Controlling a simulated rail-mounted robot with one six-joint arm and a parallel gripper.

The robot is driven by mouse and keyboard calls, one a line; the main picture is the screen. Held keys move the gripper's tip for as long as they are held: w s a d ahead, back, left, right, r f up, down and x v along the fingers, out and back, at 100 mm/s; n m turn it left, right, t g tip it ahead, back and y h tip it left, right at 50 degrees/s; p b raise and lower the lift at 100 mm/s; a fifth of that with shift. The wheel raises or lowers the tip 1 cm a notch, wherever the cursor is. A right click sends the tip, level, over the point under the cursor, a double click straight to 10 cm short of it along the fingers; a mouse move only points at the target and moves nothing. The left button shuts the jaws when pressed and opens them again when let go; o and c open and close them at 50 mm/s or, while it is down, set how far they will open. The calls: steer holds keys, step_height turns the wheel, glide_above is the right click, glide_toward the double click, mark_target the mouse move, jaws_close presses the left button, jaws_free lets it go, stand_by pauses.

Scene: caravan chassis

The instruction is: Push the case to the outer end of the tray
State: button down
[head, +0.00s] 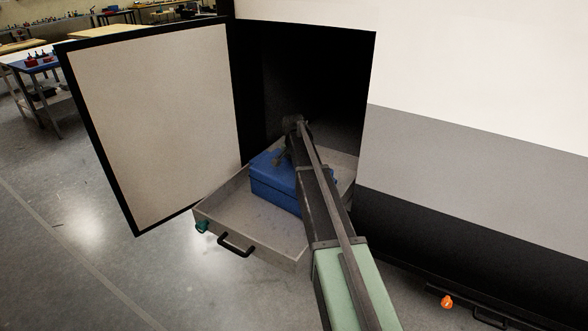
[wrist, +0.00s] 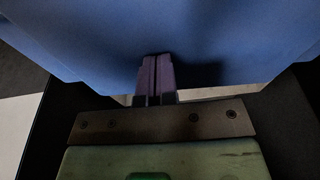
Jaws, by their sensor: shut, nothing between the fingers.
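The blue case (head: 273,187) lies in the grey tray (head: 238,214), toward the tray's inner part by the dark opening. Bare tray floor shows between the case and the outer end, where a black handle (head: 236,245) is fixed. My arm crosses over the case and hides its right part. In the wrist view the case (wrist: 100,40) fills the top of the picture. My gripper (wrist: 156,62) has its fingers together and empty, with the tips right at the case. I cannot tell whether they touch it. In the head view the fingertips are not clear.
An open door panel (head: 155,120) stands left of the tray. The dark compartment opening (head: 320,75) is behind it, with the caravan wall (head: 470,150) to the right. A teal knob (head: 202,226) sits at the tray's outer left corner. An orange knob (head: 447,301) is at lower right.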

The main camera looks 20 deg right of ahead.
steer(key=shift+s+a+f, duration=0.15)
steer(key=shift+s, duration=0.15)
